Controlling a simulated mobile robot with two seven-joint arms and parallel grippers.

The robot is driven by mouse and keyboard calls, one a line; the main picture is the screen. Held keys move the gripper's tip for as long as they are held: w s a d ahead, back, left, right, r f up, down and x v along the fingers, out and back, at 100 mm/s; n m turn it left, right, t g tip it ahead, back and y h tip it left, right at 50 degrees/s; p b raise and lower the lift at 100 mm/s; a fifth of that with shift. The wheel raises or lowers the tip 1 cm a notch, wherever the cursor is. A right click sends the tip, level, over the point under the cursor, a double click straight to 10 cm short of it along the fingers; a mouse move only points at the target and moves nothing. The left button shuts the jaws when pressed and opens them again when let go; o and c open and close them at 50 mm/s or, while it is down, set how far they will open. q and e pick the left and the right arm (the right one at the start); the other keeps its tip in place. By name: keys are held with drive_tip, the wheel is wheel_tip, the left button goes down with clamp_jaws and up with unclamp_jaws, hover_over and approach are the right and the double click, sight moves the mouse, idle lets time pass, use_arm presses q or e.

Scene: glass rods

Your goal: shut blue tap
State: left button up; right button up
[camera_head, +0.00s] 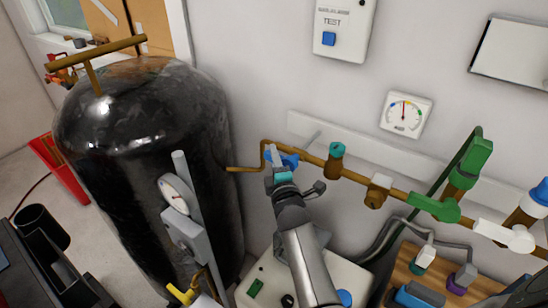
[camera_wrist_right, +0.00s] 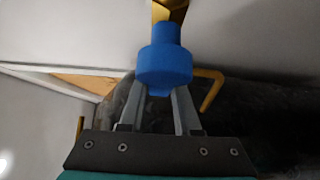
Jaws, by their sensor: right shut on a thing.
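The blue tap (camera_head: 290,160) sits on the brass pipe at its left part, near the bend toward the black tank. In the right wrist view the blue tap (camera_wrist_right: 165,66) is a stubby blue knob below a brass fitting. My right gripper (camera_head: 276,160) has come up to it from below and is shut on it. In the wrist view the two grey fingers of the right gripper (camera_wrist_right: 160,95) meet the tap's lower part from either side. The gripper partly hides the tap in the head view. My left gripper is not in view.
The brass pipe (camera_head: 355,178) runs along the wall to a green valve (camera_head: 436,209) and a white-handled valve (camera_head: 503,236). A large black tank (camera_head: 150,150) stands at left, with a gauge (camera_head: 175,193) before it. A white box (camera_head: 345,277) lies below my right arm.

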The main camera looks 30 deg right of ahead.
clamp_jaws()
idle(0.8)
